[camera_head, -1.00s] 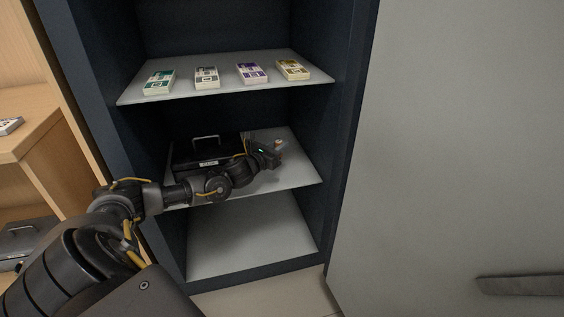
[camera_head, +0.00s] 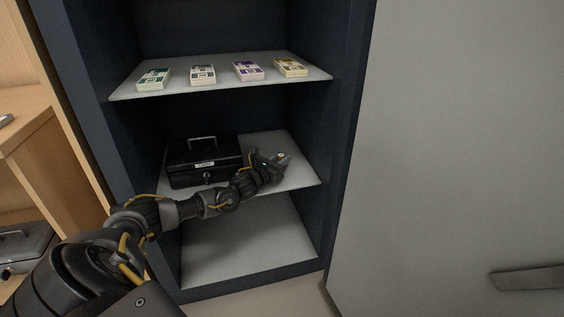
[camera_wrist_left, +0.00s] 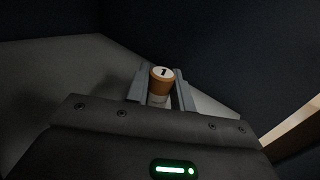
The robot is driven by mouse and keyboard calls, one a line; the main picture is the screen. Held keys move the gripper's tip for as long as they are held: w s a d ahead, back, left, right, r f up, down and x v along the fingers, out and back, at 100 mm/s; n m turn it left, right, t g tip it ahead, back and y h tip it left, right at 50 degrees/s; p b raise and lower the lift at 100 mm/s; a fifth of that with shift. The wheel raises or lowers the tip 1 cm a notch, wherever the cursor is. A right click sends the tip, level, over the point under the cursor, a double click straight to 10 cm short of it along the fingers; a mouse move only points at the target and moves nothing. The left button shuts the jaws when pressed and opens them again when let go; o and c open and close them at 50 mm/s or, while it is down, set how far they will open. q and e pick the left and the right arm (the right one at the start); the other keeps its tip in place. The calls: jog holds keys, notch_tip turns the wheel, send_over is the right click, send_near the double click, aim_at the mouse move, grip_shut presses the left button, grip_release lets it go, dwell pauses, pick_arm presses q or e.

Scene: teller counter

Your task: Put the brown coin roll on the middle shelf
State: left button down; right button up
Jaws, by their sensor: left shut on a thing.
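The brown coin roll (camera_wrist_left: 161,82), an orange-brown cylinder with a "1" on its white end, stands between the fingers of my left gripper (camera_wrist_left: 162,92) in the left wrist view. The fingers are shut on it. In the head view, my left gripper (camera_head: 280,161) is over the right part of the middle shelf (camera_head: 301,175), to the right of the black cash box. The roll is very small there. I cannot tell whether it touches the shelf. My right gripper is not in view.
A black cash box (camera_head: 187,167) with a handle fills the left of the middle shelf. Several banknote bundles (camera_head: 203,74) lie on the top shelf (camera_head: 135,92). The bottom shelf (camera_head: 245,245) is bare. Cabinet side walls and a large grey door (camera_head: 450,150) bound the right.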

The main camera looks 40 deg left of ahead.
pick_arm(q)
jog(key=c, duration=1.6)
grip_release()
jog(key=shift+f, duration=0.2)
jog(key=shift+c, duration=0.2)
jog(key=o, duration=0.4)
jog(key=shift+o, duration=0.2)
jog(key=shift+r, duration=0.1)
